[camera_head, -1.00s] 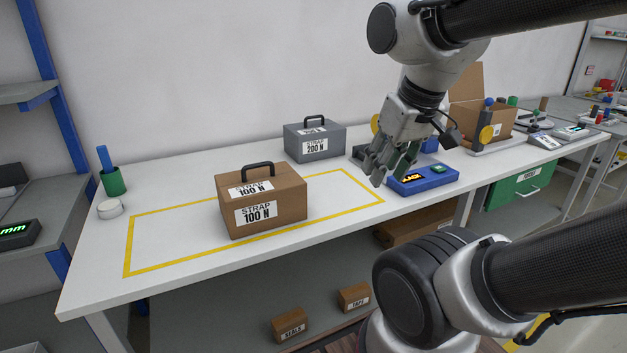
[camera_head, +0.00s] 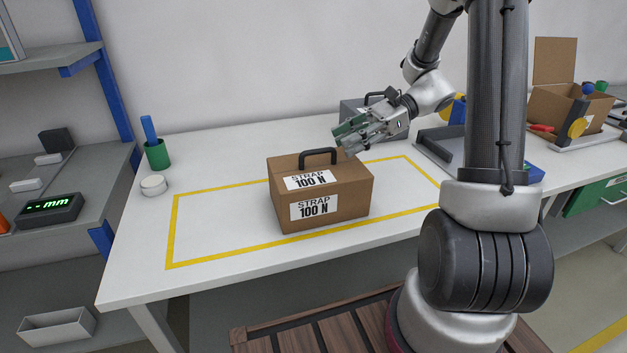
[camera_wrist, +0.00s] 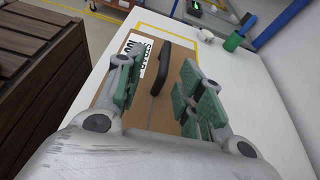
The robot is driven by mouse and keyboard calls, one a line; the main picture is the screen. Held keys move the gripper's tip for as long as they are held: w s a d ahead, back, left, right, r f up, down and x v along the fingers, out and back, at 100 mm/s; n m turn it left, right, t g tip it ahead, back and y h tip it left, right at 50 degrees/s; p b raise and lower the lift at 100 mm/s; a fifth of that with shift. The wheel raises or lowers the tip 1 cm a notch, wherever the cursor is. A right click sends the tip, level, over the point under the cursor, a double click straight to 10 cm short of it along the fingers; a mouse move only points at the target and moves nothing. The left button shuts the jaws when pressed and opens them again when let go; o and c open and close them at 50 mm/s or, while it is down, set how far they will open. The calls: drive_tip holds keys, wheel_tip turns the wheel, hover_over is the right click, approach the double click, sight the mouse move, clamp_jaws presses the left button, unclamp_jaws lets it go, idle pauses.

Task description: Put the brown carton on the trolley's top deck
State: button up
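My gripper (camera_head: 345,139) is above the carton's right rear part, close to the handle. In the wrist view the green-padded fingers of my gripper (camera_wrist: 157,85) are spread, with the carton's handle (camera_wrist: 150,72) seen between them; I cannot tell whether they touch it. A brown slatted wooden surface (camera_head: 285,338) lies low in front of the bench. I cannot tell whether it is the trolley's deck.
A grey "STRAP 200 N" case (camera_head: 350,108) stands behind my gripper, partly hidden. A green cup (camera_head: 157,155) and a white round piece (camera_head: 153,185) are at the left. An open cardboard box (camera_head: 562,105) is at the right. The outline's left part is clear.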

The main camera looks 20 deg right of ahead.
sight(318, 151)
drive_tip(key=shift+w+f, duration=0.15)
drive_tip(key=shift+w, duration=0.3)
drive_tip(key=shift+w+a+f, duration=0.1)
drive_tip(key=shift+a, duration=0.15)
drive_tip(key=x, duration=0.7)
drive_tip(key=shift+a+r, duration=0.15)
drive_tip(key=shift+r, duration=0.15)
clamp_jaws()
